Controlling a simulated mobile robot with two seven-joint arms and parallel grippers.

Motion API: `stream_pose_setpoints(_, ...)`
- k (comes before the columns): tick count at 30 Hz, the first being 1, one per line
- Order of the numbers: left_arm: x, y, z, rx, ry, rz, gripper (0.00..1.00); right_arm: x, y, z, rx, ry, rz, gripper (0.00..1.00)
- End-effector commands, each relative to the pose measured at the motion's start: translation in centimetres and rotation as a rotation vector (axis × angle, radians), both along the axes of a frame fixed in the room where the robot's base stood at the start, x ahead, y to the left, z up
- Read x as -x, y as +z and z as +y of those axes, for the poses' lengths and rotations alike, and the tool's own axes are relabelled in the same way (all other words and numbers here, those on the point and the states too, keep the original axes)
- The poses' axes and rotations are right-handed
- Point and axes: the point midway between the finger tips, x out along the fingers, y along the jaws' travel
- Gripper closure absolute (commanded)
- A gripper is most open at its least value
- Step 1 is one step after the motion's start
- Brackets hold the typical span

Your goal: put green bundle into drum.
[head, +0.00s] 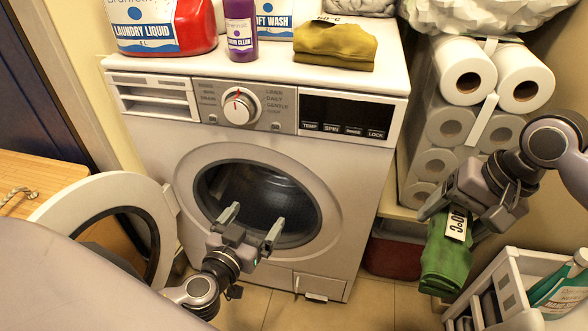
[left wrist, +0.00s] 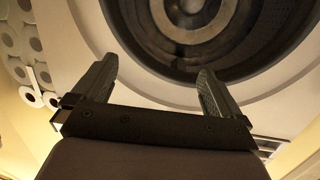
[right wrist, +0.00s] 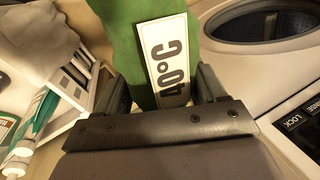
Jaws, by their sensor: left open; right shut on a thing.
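The green bundle (head: 446,262) is a folded green cloth with a white label. My right gripper (head: 462,212) is shut on it and holds it hanging at the right, in front of the toilet-roll stack. The right wrist view shows the bundle (right wrist: 125,45) between the fingers, with "40°C" on the label. The washer drum (head: 255,196) is dark and its round mouth faces me. The washer door (head: 105,220) stands open to the left. My left gripper (head: 252,224) is open and empty in front of the drum mouth; the left wrist view shows the drum (left wrist: 190,25) beyond its fingers.
On the washer top (head: 285,63) stand a red detergent jug (head: 160,25), a purple bottle (head: 240,30) and an olive cloth bundle (head: 335,45). Toilet rolls (head: 450,120) are stacked right of the washer. A white caddy (head: 510,290) with bottles stands at the lower right.

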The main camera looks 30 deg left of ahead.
Motion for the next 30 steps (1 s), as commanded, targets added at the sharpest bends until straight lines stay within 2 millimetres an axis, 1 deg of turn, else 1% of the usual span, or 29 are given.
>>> stream_pose_setpoints(1, 0.7, -1.4, 1.2, 0.015, 0.039, 0.024, 0.0, 0.0, -0.5, 0.1, 0.0, 0.0, -0.001, 0.63)
stream_pose_setpoints(3, 1.3, -2.3, 2.4, 0.031, 0.082, 0.043, 0.0, 0.0, -0.7, 0.1, 0.0, -0.001, -0.002, 0.63)
stream_pose_setpoints(7, 1.8, -3.1, 3.6, 0.046, 0.123, 0.06, 0.0, -0.1, -0.8, 0.2, 0.001, 0.0, -0.002, 0.63)
stream_pose_setpoints(10, 1.3, -3.3, 3.9, 0.048, 0.129, 0.061, 0.0, -0.1, -0.8, 0.2, 0.001, 0.0, -0.002, 0.63)
stream_pose_setpoints(14, -0.2, -3.6, 4.2, 0.047, 0.128, 0.06, 0.0, 0.0, -0.9, 0.2, 0.001, 0.001, -0.001, 0.63)
stream_pose_setpoints(24, -5.3, -4.8, 5.3, 0.046, 0.127, 0.06, 0.0, 0.0, -1.6, 0.2, 0.001, 0.001, -0.001, 0.63)
stream_pose_setpoints(30, -7.0, -5.2, 5.7, 0.047, 0.125, 0.062, 0.0, 0.0, -1.9, 0.2, 0.001, 0.001, -0.001, 0.63)
